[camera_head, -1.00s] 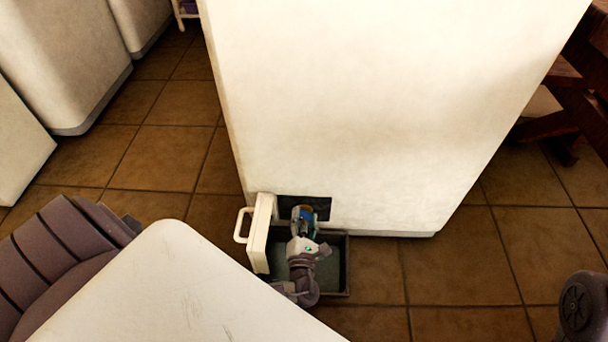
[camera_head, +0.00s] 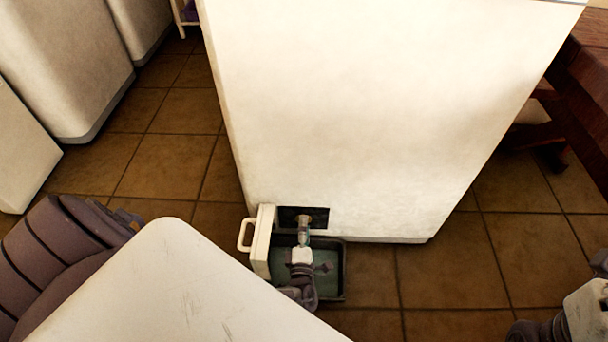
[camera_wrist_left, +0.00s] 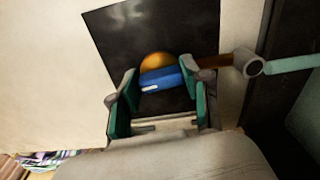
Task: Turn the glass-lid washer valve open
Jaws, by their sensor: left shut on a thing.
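The white washer (camera_head: 340,120) stands ahead, with a dark valve opening (camera_head: 318,215) low in its front. In the left wrist view, a blue valve handle (camera_wrist_left: 163,79) sits in front of a round brass-coloured part (camera_wrist_left: 155,61) inside this opening. My left gripper (camera_head: 304,232) reaches into the opening from below. It also shows in the left wrist view (camera_wrist_left: 160,92), its green-padded fingers shut on the blue handle, one on each side. In the head view the gripper hides the handle. My right gripper is not in view; part of my right arm shows at the lower right.
A white flap with a handle (camera_head: 262,240) stands open just left of the opening. A wooden table (camera_head: 585,75) is at the right. Tiles right of the tray are clear.

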